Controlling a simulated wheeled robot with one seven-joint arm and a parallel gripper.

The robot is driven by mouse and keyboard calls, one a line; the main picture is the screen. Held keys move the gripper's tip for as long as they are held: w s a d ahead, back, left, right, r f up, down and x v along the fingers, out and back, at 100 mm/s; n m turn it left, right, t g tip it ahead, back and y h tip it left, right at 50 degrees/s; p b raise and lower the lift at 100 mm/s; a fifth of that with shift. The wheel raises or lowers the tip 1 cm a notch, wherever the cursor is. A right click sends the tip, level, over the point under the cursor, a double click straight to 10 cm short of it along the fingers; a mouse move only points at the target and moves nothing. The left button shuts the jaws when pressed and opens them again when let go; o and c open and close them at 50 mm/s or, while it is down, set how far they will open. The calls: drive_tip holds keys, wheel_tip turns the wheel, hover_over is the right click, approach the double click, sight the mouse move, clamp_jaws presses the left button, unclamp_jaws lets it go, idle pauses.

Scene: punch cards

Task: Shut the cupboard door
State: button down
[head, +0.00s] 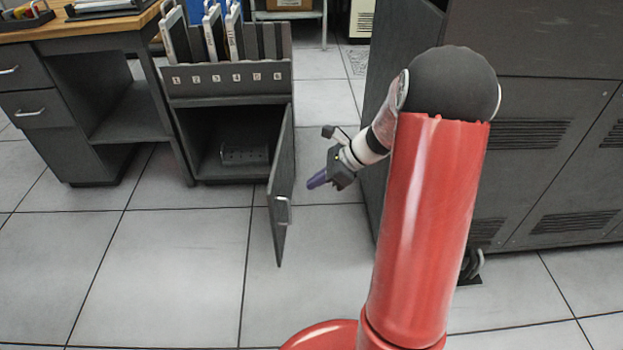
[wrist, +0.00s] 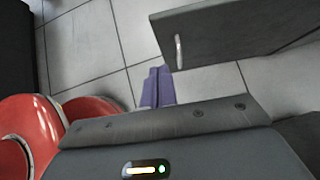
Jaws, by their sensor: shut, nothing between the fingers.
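The grey cupboard (head: 185,133) stands beside the desk, with its dark inside showing. Its door (head: 283,170) is hinged on the right and stands wide open, jutting out toward me. A metal handle (head: 283,210) is on the door's face near its free edge. My gripper (head: 318,180) is to the right of the door, apart from it, with its purple fingers shut and empty. In the wrist view the shut fingers (wrist: 156,88) point past the door (wrist: 240,32), whose handle (wrist: 179,52) is just above and right of the fingertips.
A box (head: 245,155) sits inside the cupboard. A rack of cards (head: 225,75) stands on top. A desk (head: 90,100) is at the left, and a large dark cabinet (head: 560,150) is at the right. The tiled floor (head: 170,270) left of the door is clear.

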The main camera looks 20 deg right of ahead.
sight(272, 199)
drive_tip(key=w+a+f, duration=0.1)
drive_tip(key=a, duration=0.1)
drive_tip(key=w+a+f, duration=0.1)
drive_tip(key=a+f, duration=0.1)
drive_tip(key=a, duration=0.1)
drive_tip(key=w+a+f, duration=0.1)
drive_tip(key=a+f, duration=0.1)
drive_tip(key=shift+w+a, duration=0.25)
drive_tip(key=shift+a, duration=0.05)
drive_tip(key=shift+w+a, duration=0.15)
drive_tip(key=shift+a, duration=0.1)
